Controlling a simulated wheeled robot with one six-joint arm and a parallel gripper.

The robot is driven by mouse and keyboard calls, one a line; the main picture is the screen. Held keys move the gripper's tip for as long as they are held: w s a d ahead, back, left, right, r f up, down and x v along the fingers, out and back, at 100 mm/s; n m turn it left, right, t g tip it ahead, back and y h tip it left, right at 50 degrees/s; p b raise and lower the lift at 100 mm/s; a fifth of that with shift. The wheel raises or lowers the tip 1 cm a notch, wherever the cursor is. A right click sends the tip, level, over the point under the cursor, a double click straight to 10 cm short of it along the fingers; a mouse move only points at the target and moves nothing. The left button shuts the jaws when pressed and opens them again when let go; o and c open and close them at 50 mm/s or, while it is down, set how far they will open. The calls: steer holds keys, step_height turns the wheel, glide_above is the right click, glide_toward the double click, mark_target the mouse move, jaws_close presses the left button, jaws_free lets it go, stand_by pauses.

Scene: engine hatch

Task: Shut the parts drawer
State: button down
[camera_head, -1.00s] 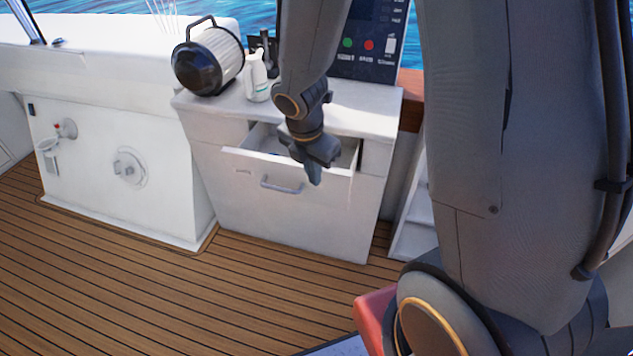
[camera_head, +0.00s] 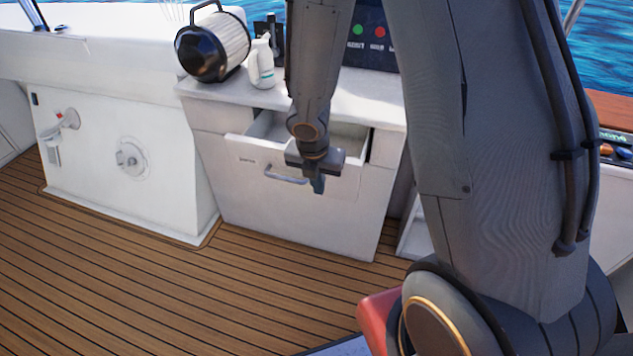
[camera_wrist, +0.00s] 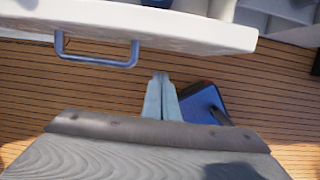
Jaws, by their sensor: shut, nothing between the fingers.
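The parts drawer (camera_head: 247,158) is a white drawer in the white cabinet under the counter, and it stands partly open. Its grey-blue bar handle (camera_head: 287,175) is on its front; in the wrist view the drawer front (camera_wrist: 170,25) crosses the top, with the handle (camera_wrist: 97,60) at upper left. My gripper (camera_head: 318,186) is shut and empty, pointing down in front of the drawer, just right of the handle in the head view. In the wrist view its fingers (camera_wrist: 161,92) are together, apart from the handle and drawer front. The arm hides part of the drawer.
A black and white lantern-like canister (camera_head: 213,45) and a white bottle (camera_head: 262,65) stand on the counter. A control panel (camera_head: 372,38) with green and red buttons is behind.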

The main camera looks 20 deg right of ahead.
steer(key=shift+w+d+r+p, duration=0.1)
steer(key=shift+w+d+p, duration=0.4)
steer(key=shift+w, duration=0.3)
steer(key=shift+w+d+r+p, duration=0.1)
steer(key=shift+w+d+p, duration=0.3)
steer(key=shift+w+d, duration=0.3)
steer(key=shift+w, duration=0.1)
